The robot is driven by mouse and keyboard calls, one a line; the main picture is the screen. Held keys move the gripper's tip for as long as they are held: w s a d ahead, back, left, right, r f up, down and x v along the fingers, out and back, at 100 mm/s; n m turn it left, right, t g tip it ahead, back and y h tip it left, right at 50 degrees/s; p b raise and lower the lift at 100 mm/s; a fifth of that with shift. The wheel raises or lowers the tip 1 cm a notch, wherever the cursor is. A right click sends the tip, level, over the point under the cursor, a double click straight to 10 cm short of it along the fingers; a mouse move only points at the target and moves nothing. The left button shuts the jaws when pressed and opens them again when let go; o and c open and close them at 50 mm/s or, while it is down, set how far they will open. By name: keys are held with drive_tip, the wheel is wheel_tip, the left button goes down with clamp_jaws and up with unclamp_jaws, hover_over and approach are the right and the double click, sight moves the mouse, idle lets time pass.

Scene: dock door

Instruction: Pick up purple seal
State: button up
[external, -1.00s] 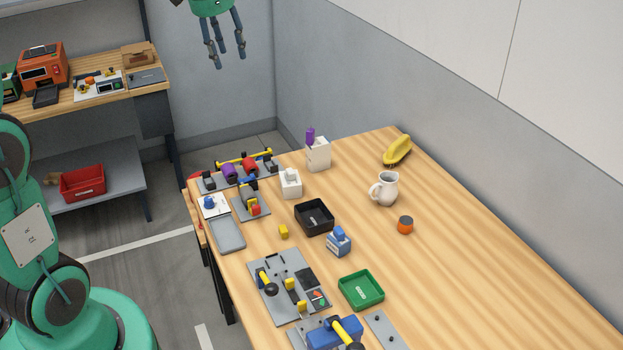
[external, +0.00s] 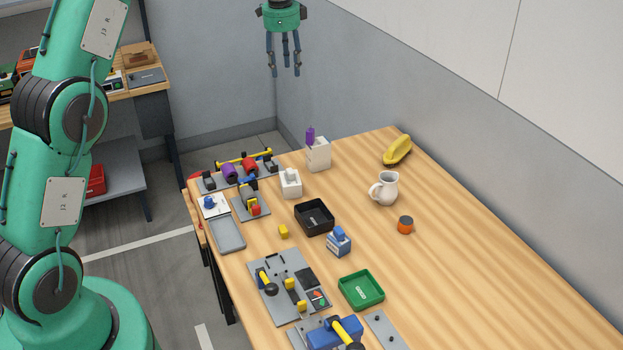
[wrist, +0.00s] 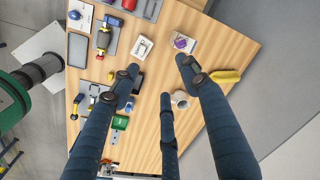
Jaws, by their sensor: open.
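The purple seal (external: 310,136) stands upright in the top of a white block-like holder (external: 318,156) at the far end of the wooden table. In the wrist view the purple seal (wrist: 180,43) shows from above on its white holder (wrist: 185,44), near the tip of one finger. My gripper (external: 284,72) is open and empty, with its fingers pointing down. It hangs well above the table's far end, up and to the left of the seal in the external view. In the wrist view the fingers of my gripper (wrist: 160,85) are spread apart with nothing between them.
A second white holder (external: 291,184) stands near the seal's holder. A black tray (external: 314,217), a white pitcher (external: 384,188), a banana (external: 397,150) and an orange-and-grey cylinder (external: 405,225) are on the table. A wall runs behind the right side. The table's right part is clear.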

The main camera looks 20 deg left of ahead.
sight(310, 130)
drive_tip(key=w+d+f+m+p, duration=0.1)
drive_tip(key=w+d+f, duration=0.1)
drive_tip(key=w+f, duration=0.2)
drive_tip(key=w+d+f+m+g+p, duration=0.1)
drive_tip(key=w+f, duration=0.3)
drive_tip(key=f, duration=0.6)
drive_tip(key=shift+w+d+m, duration=0.35)
drive_tip(key=shift+d+m, duration=0.35)
drive_tip(key=shift+m, duration=0.1)
drive_tip(key=shift+f, duration=0.1)
drive_tip(key=shift+f, duration=4.2)
drive_tip(key=shift+s+f+p, duration=0.15)
drive_tip(key=shift+f+p, duration=0.35)
drive_tip(key=shift+f, duration=2.1)
